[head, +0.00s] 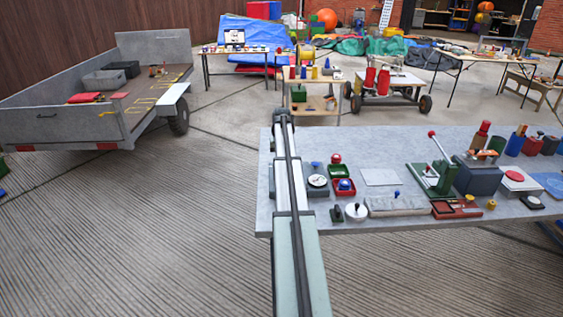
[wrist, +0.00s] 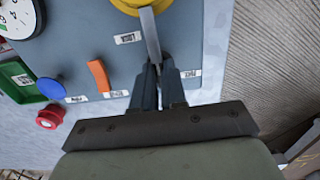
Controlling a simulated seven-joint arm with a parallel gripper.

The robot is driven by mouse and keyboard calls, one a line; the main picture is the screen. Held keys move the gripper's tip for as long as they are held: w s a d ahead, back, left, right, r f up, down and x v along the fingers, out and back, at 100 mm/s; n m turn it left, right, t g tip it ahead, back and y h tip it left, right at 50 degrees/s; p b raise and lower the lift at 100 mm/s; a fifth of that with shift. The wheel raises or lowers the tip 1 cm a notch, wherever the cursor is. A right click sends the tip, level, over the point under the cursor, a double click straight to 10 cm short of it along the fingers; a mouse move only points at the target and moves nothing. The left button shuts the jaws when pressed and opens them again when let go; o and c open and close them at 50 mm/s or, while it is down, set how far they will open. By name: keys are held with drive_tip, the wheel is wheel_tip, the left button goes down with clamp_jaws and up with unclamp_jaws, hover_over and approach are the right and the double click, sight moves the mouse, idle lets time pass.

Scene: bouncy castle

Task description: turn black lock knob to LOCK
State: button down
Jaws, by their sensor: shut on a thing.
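In the wrist view, a flat dark grey lever-like handle (wrist: 151,34) stands out from a yellow round base (wrist: 128,4) on a blue-grey panel (wrist: 190,45). I take it for the lock knob, though it looks grey rather than black and its top runs out of the picture. My gripper (wrist: 160,66) is shut on the handle's near end, between its two dark fingertips. A white label (wrist: 127,38) lies left of the handle; its print is too small to read. In the head view my arm hides the gripper and the knob.
Left of my gripper in the wrist view are an orange lever (wrist: 98,76), a blue knob (wrist: 51,88), a red knob (wrist: 49,117) and a white dial (wrist: 18,18). The grey table (head: 400,147) holds several devices to the right of my arm.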

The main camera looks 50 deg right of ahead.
drive_tip(key=c, duration=1.2)
unclamp_jaws()
drive_tip(key=shift+r, duration=0.1)
wheel_tip(320, 180, up, 14)
drive_tip(key=shift+f, duration=0.15)
